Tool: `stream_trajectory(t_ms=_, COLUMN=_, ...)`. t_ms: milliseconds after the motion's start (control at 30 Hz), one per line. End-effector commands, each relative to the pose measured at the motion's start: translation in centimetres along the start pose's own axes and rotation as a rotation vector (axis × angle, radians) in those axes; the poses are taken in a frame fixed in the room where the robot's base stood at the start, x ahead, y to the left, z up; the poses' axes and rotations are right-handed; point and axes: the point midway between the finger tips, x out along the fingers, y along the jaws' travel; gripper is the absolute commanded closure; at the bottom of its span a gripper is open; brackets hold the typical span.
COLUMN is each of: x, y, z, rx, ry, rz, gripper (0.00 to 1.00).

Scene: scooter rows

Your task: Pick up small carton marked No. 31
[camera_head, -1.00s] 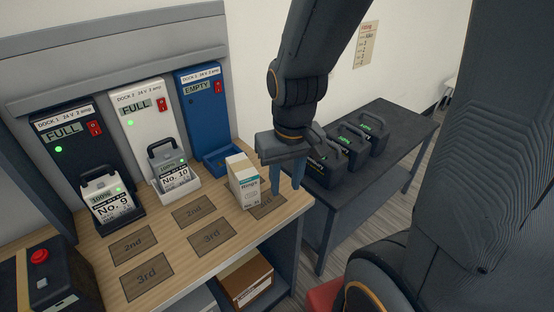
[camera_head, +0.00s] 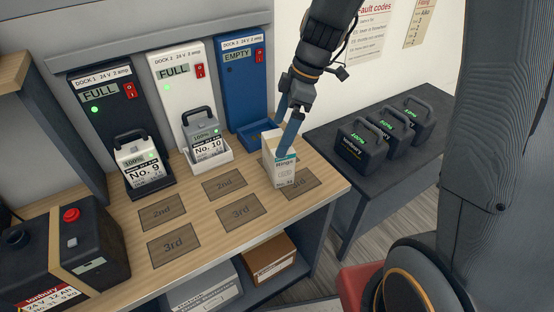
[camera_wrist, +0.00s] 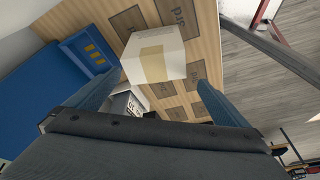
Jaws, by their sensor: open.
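I cannot tell if either finger touches the carton.
Batteries No. 9 (camera_head: 139,160) and No. 10 (camera_head: 205,138) sit in docks left of the carton. The blue dock (camera_head: 243,90) reads EMPTY. A dark table (camera_head: 350,205) with several black batteries stands at right.

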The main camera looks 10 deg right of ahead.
Motion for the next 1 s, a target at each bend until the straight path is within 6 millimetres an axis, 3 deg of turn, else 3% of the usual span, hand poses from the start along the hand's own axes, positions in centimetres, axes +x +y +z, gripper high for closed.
stream_trajectory(t_ms=133, x=2.5, y=1.1, z=0.2, rx=-0.174, ry=0.041, rz=-0.034, gripper=0.0)
stream_trajectory(t_ms=333, x=5.1, y=1.2, z=1.8, rx=-0.288, ry=0.064, rz=-0.069, gripper=0.0)
stream_trajectory(t_ms=1000, x=11.1, y=0.8, z=1.9, rx=-0.311, ry=0.068, rz=-0.079, gripper=0.0)
